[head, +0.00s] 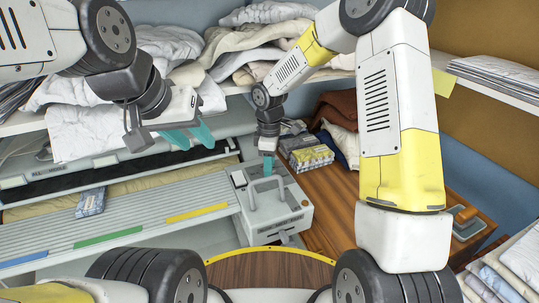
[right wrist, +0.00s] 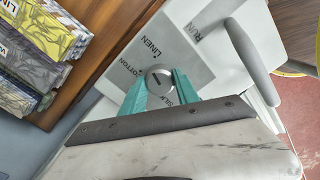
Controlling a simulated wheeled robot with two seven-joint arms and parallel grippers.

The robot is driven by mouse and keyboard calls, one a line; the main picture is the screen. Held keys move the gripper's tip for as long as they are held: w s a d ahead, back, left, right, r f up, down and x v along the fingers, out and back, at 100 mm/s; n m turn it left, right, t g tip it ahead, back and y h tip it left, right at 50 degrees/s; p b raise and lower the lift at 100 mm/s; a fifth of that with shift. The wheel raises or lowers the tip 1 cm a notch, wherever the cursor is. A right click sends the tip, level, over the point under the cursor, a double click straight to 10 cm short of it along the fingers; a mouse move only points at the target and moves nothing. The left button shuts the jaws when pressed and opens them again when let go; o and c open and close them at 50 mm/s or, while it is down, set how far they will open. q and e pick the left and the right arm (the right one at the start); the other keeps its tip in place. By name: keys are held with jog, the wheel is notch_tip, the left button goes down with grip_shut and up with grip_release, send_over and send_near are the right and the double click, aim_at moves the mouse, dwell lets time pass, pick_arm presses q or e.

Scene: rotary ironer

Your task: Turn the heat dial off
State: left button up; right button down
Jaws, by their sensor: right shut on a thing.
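The heat dial (right wrist: 158,79) is a small round metal knob with a dark slanting mark, on the grey control box (head: 293,222) at the ironer's right end. The words SILK, COTTON, LINEN and RUN show on its panel (right wrist: 205,50); an off mark is not visible. My right gripper (right wrist: 160,90) is shut on the dial, one teal finger on each side. In the head view my right gripper (head: 268,165) is over the box top and hides the dial. My left gripper (head: 190,136) is open and empty above the ironer, away from the dial.
The ironer's ribbed board (head: 140,212) with coloured strips lies to the left. Patterned packs (head: 307,157) sit on the wooden table (head: 335,205) behind. Laundry heaps (head: 255,45) fill the shelf.

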jog(key=n, duration=0.4)
jog(key=shift+r+n, duration=0.1)
jog(key=shift+n, duration=2.4)
jog(key=c, duration=0.9)
grip_release()
notch_tip(320, 180, up, 8)
jog(key=shift+f, duration=0.15)
